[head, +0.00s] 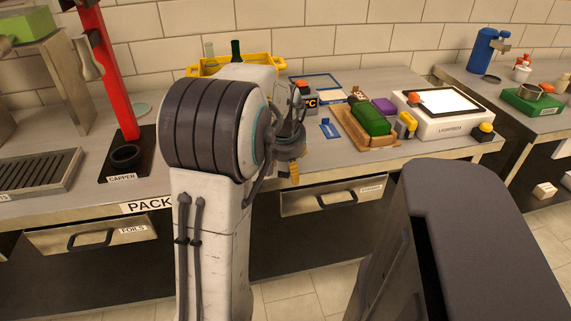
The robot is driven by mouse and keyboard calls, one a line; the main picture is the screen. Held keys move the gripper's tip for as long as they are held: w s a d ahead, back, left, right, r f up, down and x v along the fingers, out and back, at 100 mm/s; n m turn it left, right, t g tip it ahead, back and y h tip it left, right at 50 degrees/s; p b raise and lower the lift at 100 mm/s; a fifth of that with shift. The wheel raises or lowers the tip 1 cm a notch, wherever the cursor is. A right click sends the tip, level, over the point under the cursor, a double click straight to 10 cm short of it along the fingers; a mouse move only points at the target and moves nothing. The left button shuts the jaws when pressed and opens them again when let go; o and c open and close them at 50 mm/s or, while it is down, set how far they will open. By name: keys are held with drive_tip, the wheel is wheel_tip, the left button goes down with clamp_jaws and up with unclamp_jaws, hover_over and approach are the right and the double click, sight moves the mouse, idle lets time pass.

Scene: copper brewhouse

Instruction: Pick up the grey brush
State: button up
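I cannot make out a grey brush in the head view. The raised arm hides part of the worktop behind it. My gripper (290,148) is partly hidden beside the dark, ribbed arm joint, at the front edge of the packing bench. Its fingers are not clear enough to show whether they are open or shut. A small yellow-orange piece (294,173) shows just below it; I cannot tell whether it belongs to the gripper.
A green bottle (371,120) lies in a wooden holder (350,124) on the bench (225,185). A lightbox (446,124), a purple block (384,106) and a blue item (329,128) are near it. A yellow crate (206,70) stands behind my arm. The red capper (110,75) stands left.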

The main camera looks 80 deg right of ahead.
drive_tip(key=shift+f, duration=0.1)
drive_tip(key=c, duration=1.1)
